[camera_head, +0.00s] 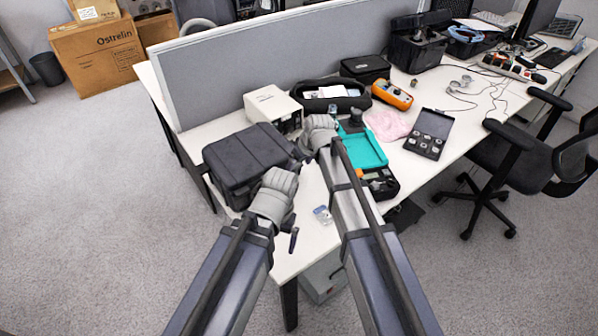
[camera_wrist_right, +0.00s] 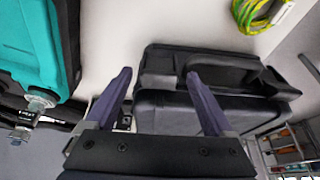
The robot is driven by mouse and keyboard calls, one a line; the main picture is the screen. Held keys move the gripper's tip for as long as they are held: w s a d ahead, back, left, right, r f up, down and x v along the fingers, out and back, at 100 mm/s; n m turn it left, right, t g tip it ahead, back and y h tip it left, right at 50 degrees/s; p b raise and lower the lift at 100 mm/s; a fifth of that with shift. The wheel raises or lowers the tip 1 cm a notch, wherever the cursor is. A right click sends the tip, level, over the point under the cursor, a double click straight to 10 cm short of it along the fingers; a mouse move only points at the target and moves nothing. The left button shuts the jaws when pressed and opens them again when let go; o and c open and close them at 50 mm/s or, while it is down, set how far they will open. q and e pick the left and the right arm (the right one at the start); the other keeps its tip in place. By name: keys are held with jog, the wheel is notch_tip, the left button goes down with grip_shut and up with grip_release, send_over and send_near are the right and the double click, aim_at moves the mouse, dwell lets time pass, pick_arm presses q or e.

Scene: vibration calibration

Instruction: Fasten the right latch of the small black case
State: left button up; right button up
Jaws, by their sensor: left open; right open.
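The black case (camera_head: 246,160) stands closed on the near left part of the desk in the head view. In the right wrist view the case (camera_wrist_right: 180,112) lies ahead of the fingers, with its handle (camera_wrist_right: 205,66) along the upper side. My right gripper (camera_head: 301,157) is by the case's right side; in its wrist view the gripper (camera_wrist_right: 158,74) is open, its two fingers apart with nothing gripped. I cannot make out the latches clearly. My left gripper (camera_head: 293,240) is lower, beyond the case's near right corner, with no object visible in it.
A teal-lidded open case (camera_head: 364,150) lies right of my right arm; it also shows in the wrist view (camera_wrist_right: 30,45). A white box device (camera_head: 272,105) stands behind the black case. A small card-like item (camera_head: 323,215) lies on the desk (camera_head: 312,243) between my arms.

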jog(key=shift+w+a+f, duration=0.1)
jog(key=shift+f, duration=0.15)
